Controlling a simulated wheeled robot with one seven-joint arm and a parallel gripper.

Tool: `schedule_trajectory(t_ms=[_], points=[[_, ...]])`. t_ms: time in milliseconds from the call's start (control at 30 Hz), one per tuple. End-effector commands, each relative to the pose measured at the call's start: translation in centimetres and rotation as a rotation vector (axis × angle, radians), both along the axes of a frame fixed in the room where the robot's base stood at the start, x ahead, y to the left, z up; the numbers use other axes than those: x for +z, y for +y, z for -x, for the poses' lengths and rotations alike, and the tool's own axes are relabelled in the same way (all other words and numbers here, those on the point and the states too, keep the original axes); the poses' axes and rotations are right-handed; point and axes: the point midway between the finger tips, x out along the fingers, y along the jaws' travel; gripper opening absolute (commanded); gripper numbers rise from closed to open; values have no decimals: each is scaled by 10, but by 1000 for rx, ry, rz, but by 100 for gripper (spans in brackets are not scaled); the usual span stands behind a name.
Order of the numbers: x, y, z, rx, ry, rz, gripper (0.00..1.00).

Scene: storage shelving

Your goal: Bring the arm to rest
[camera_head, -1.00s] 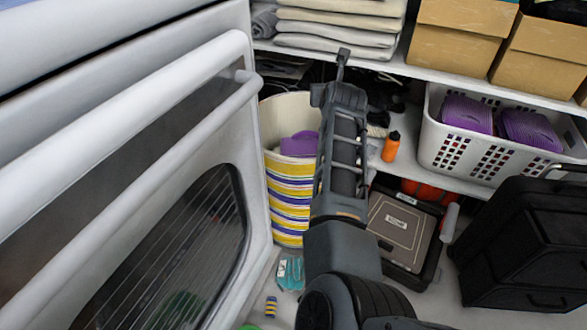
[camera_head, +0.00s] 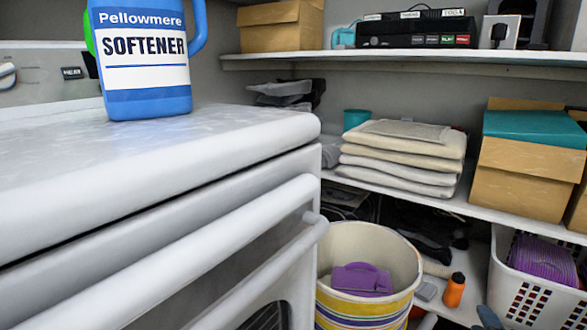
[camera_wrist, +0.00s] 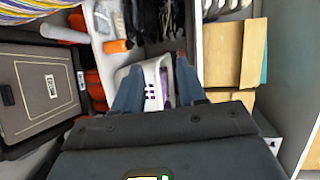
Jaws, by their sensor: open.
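My gripper (camera_wrist: 158,78) is open in the wrist view, its two blue-grey fingers apart. No object is held between them. Beyond the fingers is the white basket (camera_wrist: 152,72) with something purple in it, with a visible gap around the fingertips hard to judge. In the head view almost none of my arm shows. Only a small blue-grey tip appears at the bottom edge, left of the white basket (camera_head: 533,292).
A white appliance (camera_head: 165,160) fills the left, with a blue softener jug (camera_head: 146,75) on top. A striped bin (camera_head: 365,307) holds a purple item. Shelves at right carry folded cloths (camera_head: 400,160), cardboard boxes (camera_head: 525,180) and an orange bottle (camera_head: 454,290). A dark case (camera_wrist: 40,92) shows at the wrist view's left.

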Motion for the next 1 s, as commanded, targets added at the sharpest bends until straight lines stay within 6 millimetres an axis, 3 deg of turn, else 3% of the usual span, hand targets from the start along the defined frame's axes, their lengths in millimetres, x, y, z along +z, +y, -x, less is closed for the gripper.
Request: schedule_trajectory(t_ms=[33,267,567,800,1000], points=[[-7,-2,22,27,28,87,41],[-22,12,113,168,123,473,41],[-23,53,234,354,214,893,41],[-2,95,325,477,255,1162,41],[29,128,383,542,277,1337,41]])
